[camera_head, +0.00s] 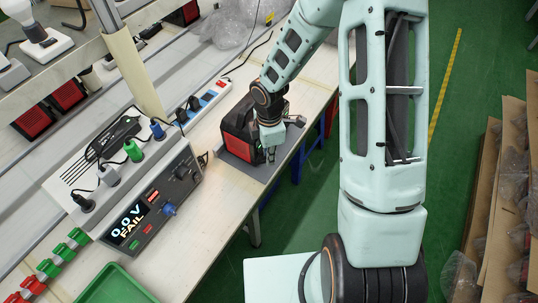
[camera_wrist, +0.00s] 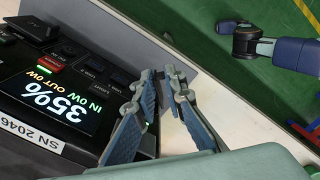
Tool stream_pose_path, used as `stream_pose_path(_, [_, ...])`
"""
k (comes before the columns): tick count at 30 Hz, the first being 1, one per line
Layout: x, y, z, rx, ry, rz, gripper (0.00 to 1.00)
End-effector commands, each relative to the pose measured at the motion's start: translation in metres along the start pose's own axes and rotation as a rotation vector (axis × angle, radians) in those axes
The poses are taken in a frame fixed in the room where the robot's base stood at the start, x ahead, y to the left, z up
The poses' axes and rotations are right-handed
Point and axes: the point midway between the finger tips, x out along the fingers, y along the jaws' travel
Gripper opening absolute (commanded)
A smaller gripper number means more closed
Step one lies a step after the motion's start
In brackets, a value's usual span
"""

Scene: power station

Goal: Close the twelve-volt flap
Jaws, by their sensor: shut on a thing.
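The power station (camera_head: 240,143) is a black and red box on the bench, beneath my arm. In the wrist view its dark front panel (camera_wrist: 25,105) shows a lit screen (camera_wrist: 47,99) reading 35%, in 0W, out 0W. My gripper (camera_wrist: 165,78) is at the panel's right edge, with its fingers close together around a thin dark piece that seems to be the twelve-volt flap (camera_wrist: 156,86). The fingers hide most of this piece, and I cannot tell its angle. In the head view my gripper (camera_head: 271,154) is low at the station's right side.
A tester (camera_head: 150,210) showing 0.0 V FAIL stands to the left, with plugs and cables behind it. A power strip (camera_head: 205,99) lies behind the station. A green tray (camera_head: 115,286) is at the bottom left. Green floor lies beyond the bench edge.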

Motion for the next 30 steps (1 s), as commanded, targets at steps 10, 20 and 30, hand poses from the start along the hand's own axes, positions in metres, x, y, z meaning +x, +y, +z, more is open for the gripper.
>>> stream_pose_path(10, [0.0003, -0.0009, -0.0003, -0.040, 0.000, -0.005, 0.00])
stream_pose_path(20, [0.0005, -0.0013, 0.0000, -0.038, -0.001, -0.006, 0.17])
stream_pose_path(30, [0.0003, 0.0004, 0.0003, -0.036, -0.001, -0.002, 0.26])
